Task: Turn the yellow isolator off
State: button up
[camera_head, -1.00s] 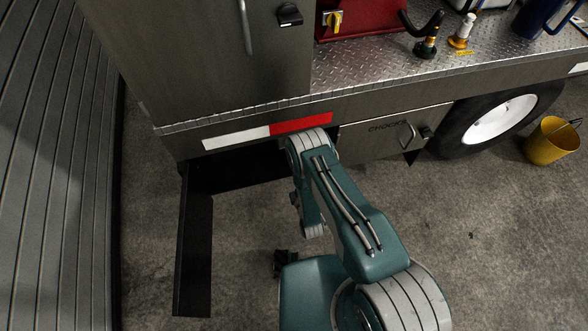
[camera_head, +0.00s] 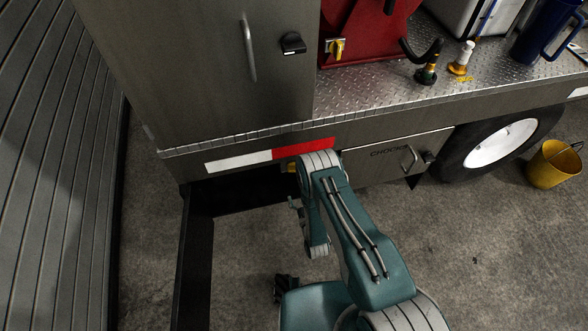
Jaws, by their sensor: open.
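A yellow rotary handle (camera_head: 336,48), the isolator by its look, sits on a small pale plate on the front of a red box on the truck deck. It shows unobstructed near the top of the head view; I cannot read its on or off position. My teal arm rises from the bottom right and bends at an elbow under the red and white strip, well below the handle. A small yellow patch (camera_head: 291,167) shows beside the elbow, partly hidden.
A grey cabinet (camera_head: 200,70) with a handle and black latch stands left of the red box (camera_head: 365,30). Black and white-topped valve fittings (camera_head: 461,58) stand on the tread-plate deck (camera_head: 390,90). A yellow bucket (camera_head: 553,165) stands by the wheel. A black frame (camera_head: 197,260) stands left of my arm.

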jog(key=w+a+m, duration=0.1)
jog(key=w, duration=0.2)
jog(key=w+m, duration=0.2)
jog(key=w, duration=0.2)
jog(key=w+a+m, duration=0.1)
jog(key=w, duration=0.2)
jog(key=shift+w+a+r+m, duration=0.1)
jog(key=shift+w+a+m, duration=0.25)
jog(key=shift+w+m, duration=0.05)
jog(key=shift+c, duration=0.3)
jog(key=c, duration=1.1)
